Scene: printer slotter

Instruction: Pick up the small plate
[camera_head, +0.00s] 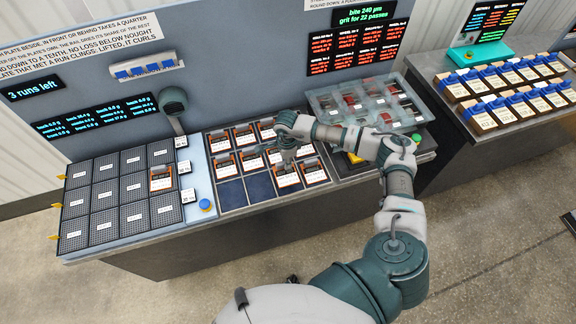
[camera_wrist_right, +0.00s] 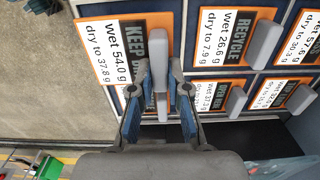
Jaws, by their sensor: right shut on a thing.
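Several small plates with orange-edged labels and grey upright grips sit in a blue-celled tray (camera_head: 231,194) in the head view. My right gripper (camera_head: 285,161) is over the tray's front row. In the right wrist view its two fingers (camera_wrist_right: 160,100) are shut on the grey grip of one plate (camera_wrist_right: 105,50), whose label reads "KEEP", wet 54.0 g, dry to 37.8 g. The same plate shows under the gripper in the head view (camera_head: 288,181). I cannot tell whether it is clear of its cell. My left gripper is not in view.
A dark grid of square pads (camera_head: 103,195) lies to the left, with one orange-labelled plate (camera_head: 161,179) on it. A blue button (camera_head: 206,205) is between grid and tray. A clear-lidded case (camera_head: 365,103) stands right. Two front cells left of the gripper are empty.

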